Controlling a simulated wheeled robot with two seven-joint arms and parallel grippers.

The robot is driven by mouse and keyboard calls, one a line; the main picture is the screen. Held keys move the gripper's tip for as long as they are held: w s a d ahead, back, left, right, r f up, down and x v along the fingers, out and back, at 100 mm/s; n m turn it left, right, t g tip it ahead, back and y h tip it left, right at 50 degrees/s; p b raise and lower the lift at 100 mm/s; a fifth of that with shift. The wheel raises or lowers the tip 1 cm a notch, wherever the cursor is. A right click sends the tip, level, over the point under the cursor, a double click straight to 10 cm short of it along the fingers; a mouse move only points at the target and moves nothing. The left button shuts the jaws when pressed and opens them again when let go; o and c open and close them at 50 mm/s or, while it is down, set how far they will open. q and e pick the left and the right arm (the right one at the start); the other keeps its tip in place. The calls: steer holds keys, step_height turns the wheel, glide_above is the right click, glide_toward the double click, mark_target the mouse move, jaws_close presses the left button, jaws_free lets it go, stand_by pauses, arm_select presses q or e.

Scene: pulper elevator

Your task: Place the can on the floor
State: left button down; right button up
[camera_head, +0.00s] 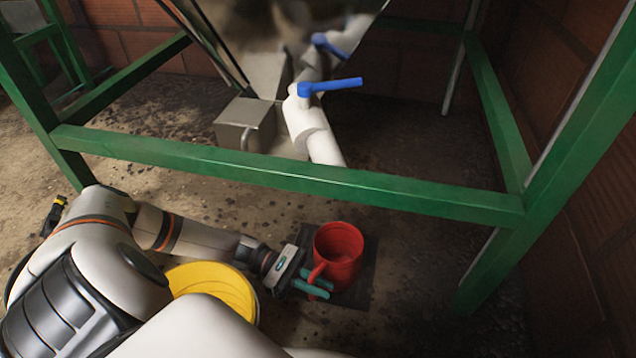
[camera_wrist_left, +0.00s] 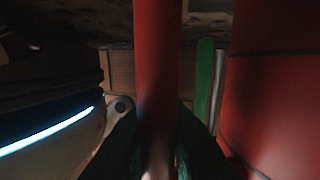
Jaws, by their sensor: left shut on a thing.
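The can (camera_head: 342,250) is a red open-topped vessel with a side handle. In the head view it stands upright on or just above a dark square patch on the floor; I cannot tell if it touches. My left gripper (camera_head: 314,283) is shut on the can's handle, on its left side. In the left wrist view the red handle (camera_wrist_left: 158,60) runs down between the green fingers (camera_wrist_left: 158,150), and the can's wall (camera_wrist_left: 275,90) fills the right side. The can's underside is hidden. My right gripper is not in view.
A green frame (camera_head: 290,172) crosses above and behind the can, with a leg at the right. A white pipe with a blue valve handle (camera_head: 332,86) hangs behind it. A yellow round object (camera_head: 212,287) lies left of the gripper. Brick walls (camera_head: 590,235) stand at the right.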

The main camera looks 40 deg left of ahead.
arm_select(q)
steer(key=c, duration=1.4)
jaws_free()
steer(key=shift+f, duration=0.1)
steer(key=shift+c, duration=0.2)
steer(key=p+v, duration=0.3)
steer(key=v, duration=0.9)
